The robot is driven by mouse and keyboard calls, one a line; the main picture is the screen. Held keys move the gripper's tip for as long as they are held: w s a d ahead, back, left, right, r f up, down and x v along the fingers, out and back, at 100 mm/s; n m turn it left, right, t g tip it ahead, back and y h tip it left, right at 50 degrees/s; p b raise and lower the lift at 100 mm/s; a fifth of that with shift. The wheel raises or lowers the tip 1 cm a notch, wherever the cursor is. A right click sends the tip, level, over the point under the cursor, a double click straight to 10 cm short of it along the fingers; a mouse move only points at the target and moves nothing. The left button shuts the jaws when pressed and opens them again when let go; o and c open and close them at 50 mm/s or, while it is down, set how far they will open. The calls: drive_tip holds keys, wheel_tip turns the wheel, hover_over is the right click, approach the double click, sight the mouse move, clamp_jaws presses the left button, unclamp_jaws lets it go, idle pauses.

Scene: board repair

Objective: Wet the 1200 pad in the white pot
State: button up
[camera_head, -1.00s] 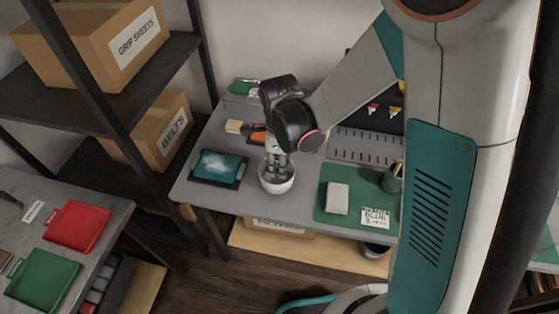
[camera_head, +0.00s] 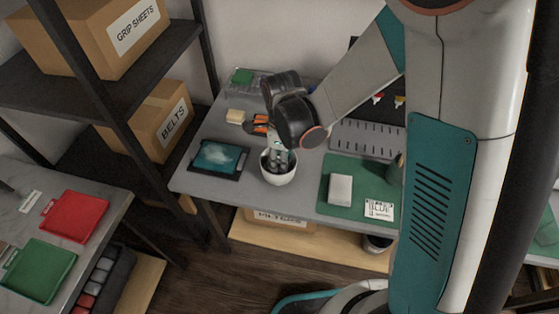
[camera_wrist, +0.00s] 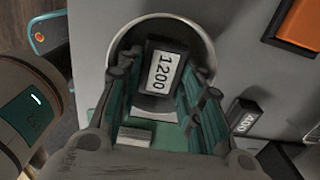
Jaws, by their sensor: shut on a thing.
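The white pot (camera_head: 280,177) stands upright on the grey bench. My gripper (camera_head: 279,158) points down into its mouth from above. In the wrist view my gripper (camera_wrist: 160,88) is shut on the 1200 pad (camera_wrist: 163,68), a dark block with a white label reading "1200". The pot's round pale rim (camera_wrist: 160,20) surrounds the pad and fingertips in that view. The pad is within the pot's opening; its lower end and any water are hidden. In the head view the fingers and pot wall hide the pad.
A dark block labelled "400" (camera_wrist: 245,122) lies beside the pot in the wrist view. A dark tray with a teal panel (camera_head: 219,158) is left of the pot. A green mat (camera_head: 330,207) with a pale block (camera_head: 340,188) is right. Bare bench shows in front of the pot.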

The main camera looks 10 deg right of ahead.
drive_tip(key=shift+r+p, duration=2.4)
drive_tip(key=shift+r, duration=1.15)
wheel_tip(320, 180, up, 4)
drive_tip(key=p, duration=0.2)
drive_tip(key=shift+p, duration=0.35)
drive_tip(key=shift+d, duration=0.1)
